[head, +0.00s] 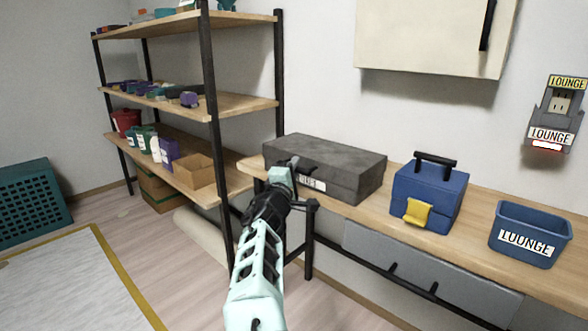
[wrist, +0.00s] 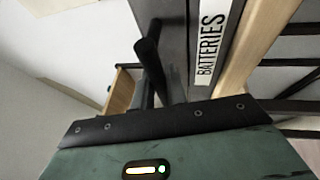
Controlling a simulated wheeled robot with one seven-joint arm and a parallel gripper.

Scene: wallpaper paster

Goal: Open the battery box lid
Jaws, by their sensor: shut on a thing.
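The battery box (head: 345,165) is a long dark grey case on the wooden bench against the wall. Its lid looks closed. A white label on its front is partly hidden by my gripper in the head view; in the wrist view the label (wrist: 208,45) reads BATTERIES. My gripper (head: 291,166) is at the left part of the box's front and is shut on the black lid handle (wrist: 150,60). The handle stands out from the box front.
A blue toolbox (head: 428,196) with a yellow latch stands right of the box, then a blue LOUNGE bin (head: 530,234). A shelf rack (head: 217,105) with bins stands left. A cream wall cabinet (head: 433,38) hangs above. Open floor lies at front left.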

